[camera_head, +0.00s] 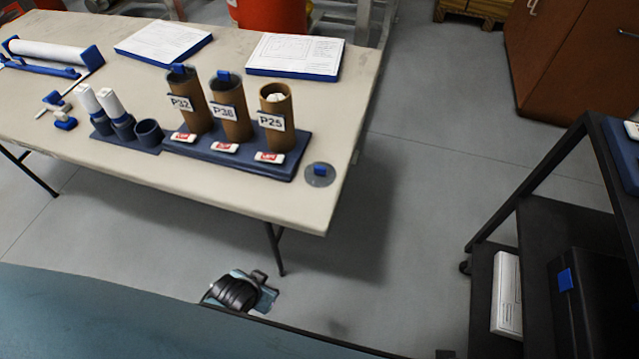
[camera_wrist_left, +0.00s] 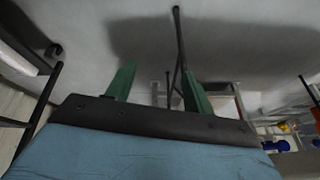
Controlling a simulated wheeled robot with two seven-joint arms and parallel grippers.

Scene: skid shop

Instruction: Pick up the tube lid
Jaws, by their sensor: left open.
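A round grey tube lid with a blue grip (camera_head: 319,174) lies flat on the table (camera_head: 230,190), near its front right corner. It is just right of the dark blue rack (camera_head: 242,159) that holds three brown tubes. The tube marked P25 (camera_head: 276,105) has an open top with something pale inside. The tubes marked P32 (camera_head: 187,100) and P36 (camera_head: 230,108) have blue-gripped lids on top. My left gripper (camera_wrist_left: 158,82) shows in the left wrist view with its green fingers apart and nothing between them. I cannot make out the lid in that view. My right gripper is not in view.
A small blue holder (camera_head: 149,134) with white-capped pieces stands left of the rack. Two papers on blue boards (camera_head: 294,56) lie behind the tubes. A black cart (camera_head: 545,225) stands at the right. Open floor (camera_head: 420,180) lies between table and cart.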

